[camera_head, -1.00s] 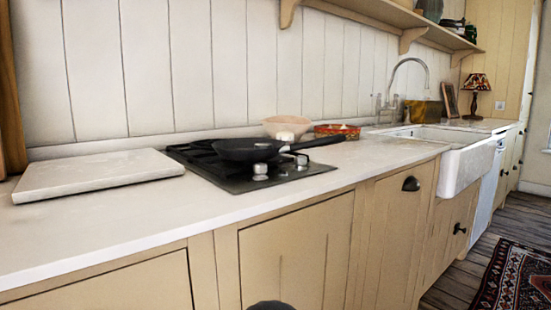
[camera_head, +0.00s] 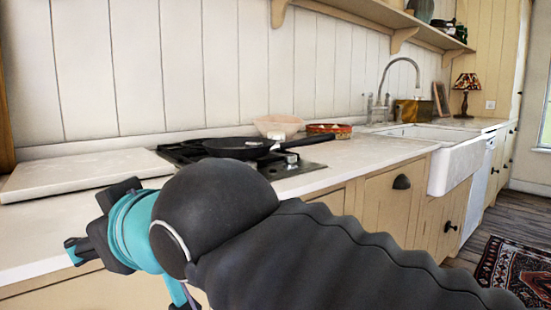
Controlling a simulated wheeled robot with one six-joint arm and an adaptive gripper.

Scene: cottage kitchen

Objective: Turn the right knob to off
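The right knob (camera_head: 292,159) is a small silver knob at the front right of the black hob (camera_head: 305,168), under the handle of a black frying pan (camera_head: 240,147). Its exact turn angle is too small to read. The left knob is hidden behind my arm. My arm (camera_head: 215,215) crosses the lower picture in front of the counter, with black and teal parts at its left end. I cannot make out the fingertips there or whether my gripper is open or shut. Nothing is seen touching the right knob.
The pan handle (camera_head: 325,137) sticks out right above the knob. A pale bowl (camera_head: 278,126) and a red patterned dish (camera_head: 328,129) stand behind. A stone board (camera_head: 90,170) lies left of the hob. The counter (camera_head: 365,153) right of the hob is clear up to the sink (camera_head: 455,160).

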